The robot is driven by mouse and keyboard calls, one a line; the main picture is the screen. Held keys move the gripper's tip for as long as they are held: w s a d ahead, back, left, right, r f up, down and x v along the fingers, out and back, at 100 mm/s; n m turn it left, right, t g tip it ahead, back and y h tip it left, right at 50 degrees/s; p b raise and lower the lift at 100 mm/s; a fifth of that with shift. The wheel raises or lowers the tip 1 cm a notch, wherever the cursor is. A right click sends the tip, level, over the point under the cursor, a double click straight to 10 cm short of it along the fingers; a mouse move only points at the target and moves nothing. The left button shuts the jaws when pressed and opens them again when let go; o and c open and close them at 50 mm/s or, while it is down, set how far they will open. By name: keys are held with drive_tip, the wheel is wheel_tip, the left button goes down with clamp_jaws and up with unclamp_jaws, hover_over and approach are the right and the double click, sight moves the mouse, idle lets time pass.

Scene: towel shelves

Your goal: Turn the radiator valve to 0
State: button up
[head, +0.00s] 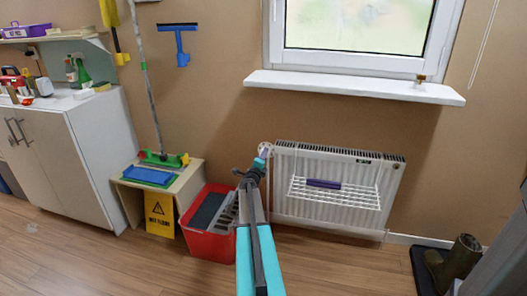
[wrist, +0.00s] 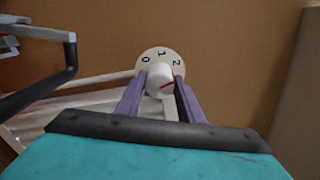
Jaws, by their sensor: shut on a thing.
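The radiator valve has a round, pale dial plate (wrist: 152,57) marked 0, 1 and 2, with 0 at the left, 1 at the top and 2 at the right. Its white knob (wrist: 158,74) carries a red line that slants toward the right side, below the 2, not toward the 0. My gripper (wrist: 160,92) has its two purple fingers shut on the knob, one on each side. In the head view my gripper (head: 263,158) reaches the valve plate (head: 266,148) at the upper left of the radiator (head: 335,210); the knob is mostly hidden there.
A wire rack (head: 357,198) with a dark purple item hangs on the radiator's front. A red bucket (head: 208,245) and a yellow sign (head: 160,220) stand left of my arm. A windowsill (head: 350,87) juts out above. Floor in front of the radiator is clear.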

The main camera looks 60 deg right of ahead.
drive_tip(key=n+p, duration=0.3)
drive_tip(key=s+n+p, duration=0.1)
drive_tip(key=n, duration=0.1)
drive_tip(key=shift+d+r+p, duration=0.3)
drive_tip(key=shift+r+p, duration=0.05)
drive_tip(key=shift+r, duration=0.05)
drive_tip(key=n+p, duration=0.4)
drive_tip(key=n, duration=0.1)
drive_tip(key=shift+n, duration=0.4)
drive_tip(key=n+p, duration=0.4)
drive_tip(key=n, duration=0.1)
drive_tip(key=shift+w+r+p, duration=0.1)
drive_tip(key=shift+p, duration=0.25)
drive_tip(key=n+p, duration=0.3)
drive_tip(key=n, duration=0.2)
drive_tip(key=shift+n, duration=0.4)
drive_tip(key=o, duration=1.1)
drive_tip(key=shift+w, duration=0.1)
drive_tip(key=shift+c, duration=0.2)
drive_tip(key=shift+w+a+f, duration=0.1)
drive_tip(key=shift+a+f, duration=0.05)
drive_tip(key=shift+f, duration=0.05)
drive_tip(key=shift+a, duration=0.1)
